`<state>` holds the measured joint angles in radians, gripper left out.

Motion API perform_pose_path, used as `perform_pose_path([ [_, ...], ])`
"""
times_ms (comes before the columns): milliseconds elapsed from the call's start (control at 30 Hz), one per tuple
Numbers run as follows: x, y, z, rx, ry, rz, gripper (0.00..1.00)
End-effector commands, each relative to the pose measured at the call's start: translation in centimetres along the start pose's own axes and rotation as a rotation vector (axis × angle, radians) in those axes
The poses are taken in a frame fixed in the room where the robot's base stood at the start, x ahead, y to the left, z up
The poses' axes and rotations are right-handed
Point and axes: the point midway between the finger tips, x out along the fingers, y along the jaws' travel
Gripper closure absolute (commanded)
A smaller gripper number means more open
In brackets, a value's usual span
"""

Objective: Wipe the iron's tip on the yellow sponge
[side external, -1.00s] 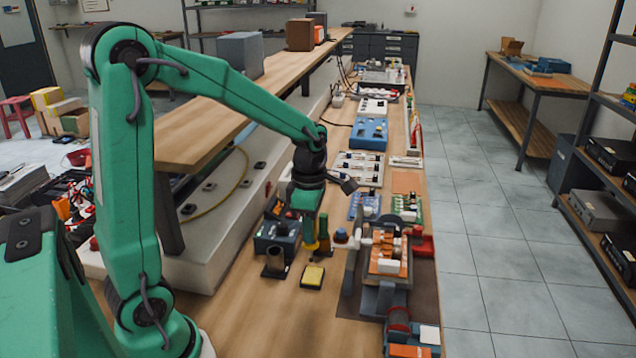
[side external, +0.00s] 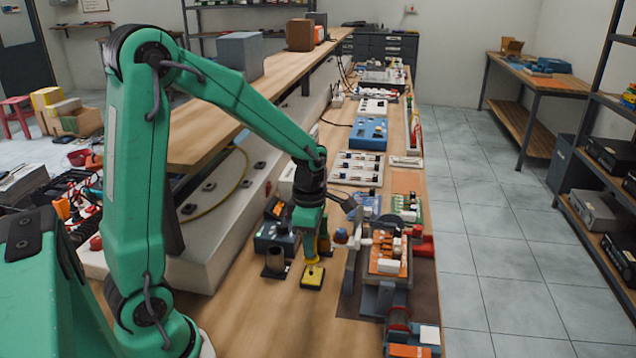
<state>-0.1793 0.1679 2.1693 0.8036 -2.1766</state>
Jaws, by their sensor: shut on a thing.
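My gripper (side external: 309,232) points down above the front part of the bench and is shut on the soldering iron (side external: 310,249), whose yellow handle shows below the jaws. The iron stands roughly upright with its lower end over the yellow sponge (side external: 313,281). The sponge lies in a small dark tray on the wooden bench. The iron's tip is too small to make out, and I cannot tell whether it touches the sponge.
A vise-like fixture with an orange board (side external: 386,252) is to the right. Bare bench (side external: 270,325) lies in front.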

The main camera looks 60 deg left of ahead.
Motion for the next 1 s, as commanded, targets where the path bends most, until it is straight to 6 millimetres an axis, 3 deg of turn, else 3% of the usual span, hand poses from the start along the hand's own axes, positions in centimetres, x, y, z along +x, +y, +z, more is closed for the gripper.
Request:
perform_pose_path([
  [233,2.1,-0.1,0.0,0.000,0.003,-0.004,1.00],
  [1000,2.0,2.9,0.0,-0.001,0.001,-0.001,1.00],
])
